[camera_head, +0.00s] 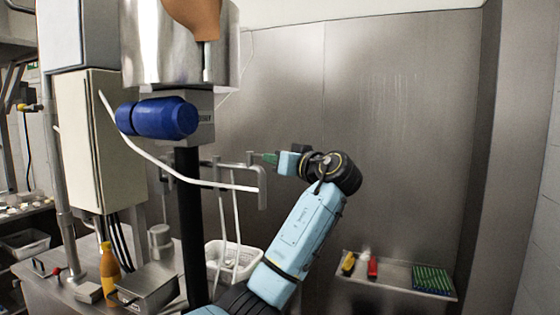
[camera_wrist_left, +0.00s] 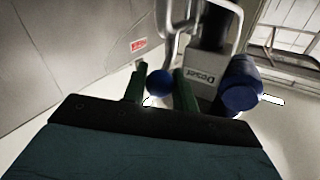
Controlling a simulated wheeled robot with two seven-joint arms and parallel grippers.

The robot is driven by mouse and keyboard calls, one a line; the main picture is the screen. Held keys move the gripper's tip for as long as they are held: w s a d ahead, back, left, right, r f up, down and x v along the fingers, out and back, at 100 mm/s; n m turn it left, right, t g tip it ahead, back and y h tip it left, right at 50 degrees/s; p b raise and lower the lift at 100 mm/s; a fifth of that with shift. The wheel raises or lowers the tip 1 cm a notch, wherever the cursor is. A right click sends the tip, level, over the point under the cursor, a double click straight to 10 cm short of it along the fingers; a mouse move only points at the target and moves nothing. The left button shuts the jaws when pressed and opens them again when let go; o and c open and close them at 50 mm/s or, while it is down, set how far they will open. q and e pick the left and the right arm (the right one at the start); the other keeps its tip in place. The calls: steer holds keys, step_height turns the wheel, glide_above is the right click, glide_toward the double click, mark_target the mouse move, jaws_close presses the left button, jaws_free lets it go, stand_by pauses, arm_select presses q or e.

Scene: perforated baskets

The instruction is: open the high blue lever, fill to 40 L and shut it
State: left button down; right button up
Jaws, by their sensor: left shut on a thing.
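My left gripper (camera_head: 268,158) is beside the pipework in the head view, its green fingers pointing left. In the left wrist view, the gripper (camera_wrist_left: 159,69) has its two green fingers either side of a round blue knob (camera_wrist_left: 159,83), the end of the blue lever, and is shut on it. The lever's knob is hidden in the head view. I cannot tell whether the lever stands open or shut. No litre reading is legible. My right gripper is not in view.
A blue cylinder (camera_head: 160,118) juts from a grey lettered box (camera_head: 200,133). Bent pale pipes (camera_head: 200,183) run close to the gripper. A white perforated basket (camera_head: 246,257) is below. An orange bottle (camera_head: 109,270) stands lower left. A wall shelf (camera_head: 392,283) holds small items.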

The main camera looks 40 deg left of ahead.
arm_select(q)
steer(key=c, duration=1.1)
jaws_free()
steer(key=shift+a, duration=0.1)
steer(key=shift+c, duration=0.2)
steer(key=s+d+b, duration=0.1)
steer(key=d+b, duration=0.2)
steer(key=d, duration=1)
steer(key=shift+s+d, duration=0.2)
steer(key=shift+s, duration=0.2)
